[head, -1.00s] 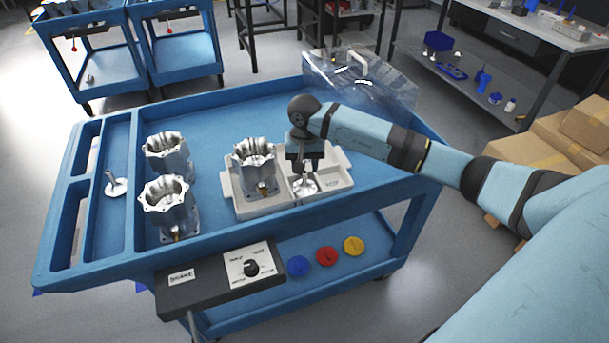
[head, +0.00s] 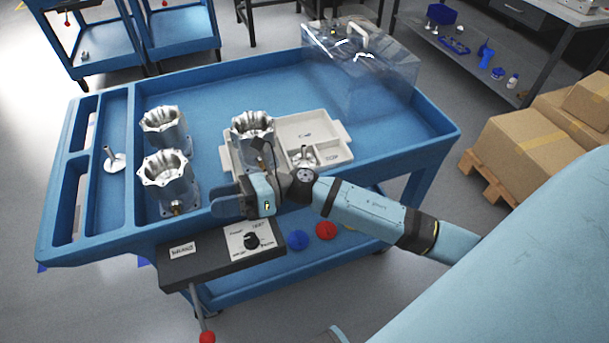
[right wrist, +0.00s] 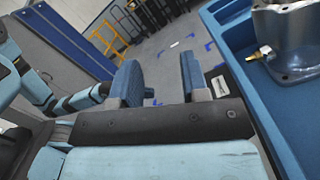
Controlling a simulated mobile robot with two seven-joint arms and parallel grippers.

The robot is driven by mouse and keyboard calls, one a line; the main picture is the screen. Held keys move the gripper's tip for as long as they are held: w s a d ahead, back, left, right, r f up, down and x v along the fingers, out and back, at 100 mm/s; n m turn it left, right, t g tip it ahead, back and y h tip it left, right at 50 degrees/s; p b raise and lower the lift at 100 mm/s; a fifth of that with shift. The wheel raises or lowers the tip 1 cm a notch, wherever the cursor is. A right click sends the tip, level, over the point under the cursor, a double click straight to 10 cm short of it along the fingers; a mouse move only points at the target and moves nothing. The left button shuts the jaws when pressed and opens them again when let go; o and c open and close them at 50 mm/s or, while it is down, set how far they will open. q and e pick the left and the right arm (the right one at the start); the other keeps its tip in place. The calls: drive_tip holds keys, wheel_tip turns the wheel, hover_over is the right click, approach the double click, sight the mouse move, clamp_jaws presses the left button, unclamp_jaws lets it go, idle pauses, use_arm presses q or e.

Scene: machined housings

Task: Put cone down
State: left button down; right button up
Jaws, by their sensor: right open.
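A shiny metal cone (head: 304,158) with an upright stem stands in a small front compartment of the light grey tray (head: 341,131). A similar cone (head: 114,161) lies in the narrow left section of the blue cart. My right gripper (head: 229,203) is in front of the tray, low over the cart's front edge, apart from the cone. Its fingers point left and are open; in the right wrist view the gap between the fingers (right wrist: 165,88) is empty. My left gripper does not show in the head view.
A metal housing (head: 253,128) stands in the tray's left part. Two more housings (head: 164,127) (head: 168,182) stand left of it on the cart (head: 225,88). A control box (head: 220,254) is at the front. A clear cover (head: 370,75) sits at the back right.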

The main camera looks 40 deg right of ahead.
drive_tip(key=s+d+f+n+t+h, duration=0.1)
drive_tip(key=s+d+f+n+h, duration=0.2)
drive_tip(key=s+f+n+h, duration=0.2)
drive_tip(key=s+d+f+n+t+h, duration=0.2)
drive_tip(key=s+f+n+h, duration=0.3)
drive_tip(key=n, duration=0.9)
drive_tip(key=s+d+f+n+t+h, duration=0.2)
drive_tip(key=s+d+f+n+h, duration=0.1)
drive_tip(key=f+n, duration=0.6)
drive_tip(key=shift+s+d+f+n+h, duration=0.35)
drive_tip(key=shift+s+f+h, duration=0.5)
drive_tip(key=shift+h, duration=0.25)
